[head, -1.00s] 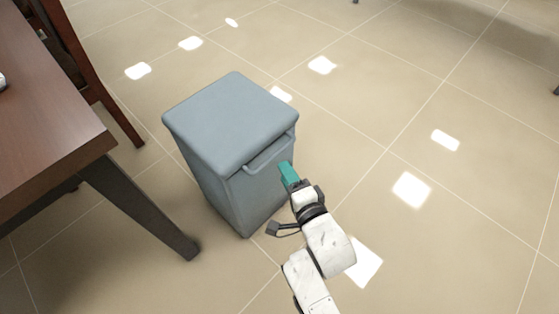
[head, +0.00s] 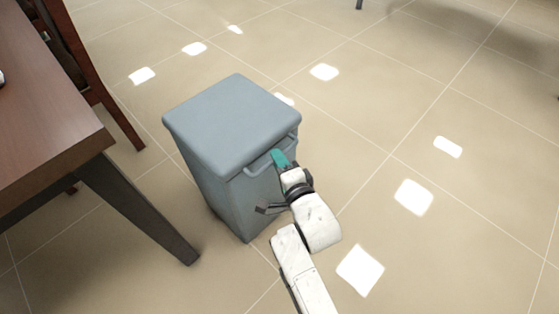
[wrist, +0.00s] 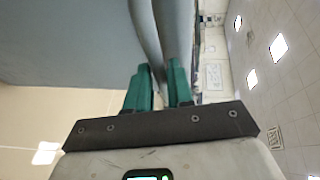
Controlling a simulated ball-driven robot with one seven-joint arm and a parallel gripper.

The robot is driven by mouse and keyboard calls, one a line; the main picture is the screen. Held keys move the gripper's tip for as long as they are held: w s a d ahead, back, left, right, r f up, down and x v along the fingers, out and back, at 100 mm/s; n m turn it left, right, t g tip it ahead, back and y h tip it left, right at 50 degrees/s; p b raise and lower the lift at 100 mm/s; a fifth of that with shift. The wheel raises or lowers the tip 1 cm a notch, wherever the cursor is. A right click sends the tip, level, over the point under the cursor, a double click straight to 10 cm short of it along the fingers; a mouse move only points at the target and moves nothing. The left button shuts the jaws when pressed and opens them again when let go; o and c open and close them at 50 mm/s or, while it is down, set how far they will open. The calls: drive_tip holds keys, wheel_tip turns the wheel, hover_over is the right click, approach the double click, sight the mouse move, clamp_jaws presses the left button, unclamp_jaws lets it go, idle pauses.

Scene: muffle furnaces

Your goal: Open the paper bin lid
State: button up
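The paper bin (head: 225,185) is a grey-blue box standing upright on the floor, with its lid (head: 232,120) down flat on top. A bar handle (head: 258,168) runs along the lid's front edge. My gripper (head: 279,157) is at the right part of this handle, its teal fingers pointing at the bin's front. In the wrist view, the two teal fingers of my gripper (wrist: 159,70) are apart, with a narrow gap. The grey handle (wrist: 176,30) reaches down close to the fingertips. I cannot tell whether it touches them or lies between them.
A brown wooden table (head: 45,110) with a dark slanted leg (head: 140,210) stands left of the bin. A wooden chair part (head: 95,75) is behind it. The tiled floor (head: 430,240) on the right is clear, with bright light patches.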

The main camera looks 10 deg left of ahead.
clamp_jaws()
idle(0.3)
